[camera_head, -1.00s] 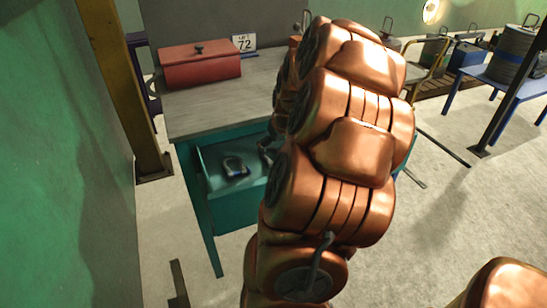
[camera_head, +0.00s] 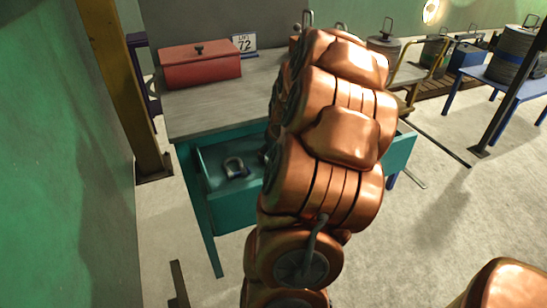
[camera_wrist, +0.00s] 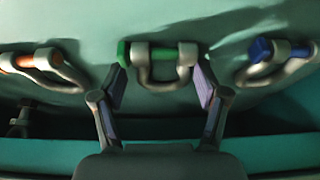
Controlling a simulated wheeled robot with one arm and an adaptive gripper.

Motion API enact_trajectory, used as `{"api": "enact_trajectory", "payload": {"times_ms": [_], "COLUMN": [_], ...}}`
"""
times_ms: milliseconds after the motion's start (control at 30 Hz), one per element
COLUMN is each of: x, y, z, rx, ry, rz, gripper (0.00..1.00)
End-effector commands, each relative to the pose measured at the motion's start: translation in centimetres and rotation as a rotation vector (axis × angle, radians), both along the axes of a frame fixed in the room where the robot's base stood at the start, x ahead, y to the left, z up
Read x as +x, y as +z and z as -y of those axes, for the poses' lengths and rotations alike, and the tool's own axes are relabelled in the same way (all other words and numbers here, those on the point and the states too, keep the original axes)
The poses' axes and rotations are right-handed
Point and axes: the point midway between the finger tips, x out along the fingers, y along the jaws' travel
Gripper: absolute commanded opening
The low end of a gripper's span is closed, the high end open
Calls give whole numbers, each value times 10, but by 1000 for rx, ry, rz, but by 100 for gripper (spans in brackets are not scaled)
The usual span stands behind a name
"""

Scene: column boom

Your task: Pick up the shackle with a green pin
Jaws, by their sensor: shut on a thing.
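The shackle with a green pin (camera_wrist: 160,53) lies in an open teal drawer, at the top centre of the wrist view. Its pin runs crosswise and its grey bow points toward my gripper. My gripper (camera_wrist: 160,77) has one finger at each end of this shackle and is shut on it. The shackle looks to be still at the drawer floor. In the head view my copper arm hides the gripper and this shackle.
A shackle with an orange pin (camera_wrist: 45,62) lies to the left and one with a blue pin (camera_wrist: 275,58) to the right. The teal drawer (camera_head: 236,204) has a near wall close by. A red toolbox (camera_head: 200,68) stands on the workbench (camera_head: 210,110) above.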

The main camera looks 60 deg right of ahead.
Motion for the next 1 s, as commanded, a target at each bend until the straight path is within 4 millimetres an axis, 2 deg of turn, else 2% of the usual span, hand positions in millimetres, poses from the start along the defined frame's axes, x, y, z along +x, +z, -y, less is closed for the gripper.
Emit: {"api": "enact_trajectory", "payload": {"times_ms": [33, 200, 533, 800, 1000], "x": [0, 0, 0, 1, -17], "y": [0, 0, 6, 39, 34], "z": [0, 0, 0, 2, 34], "rx": [1, 1, -1, -6, 2], "ry": [0, 0, 1, -1, -4], "rz": [-1, -1, 1, 3, 0], "gripper": [43, 27, 27, 27, 27]}}
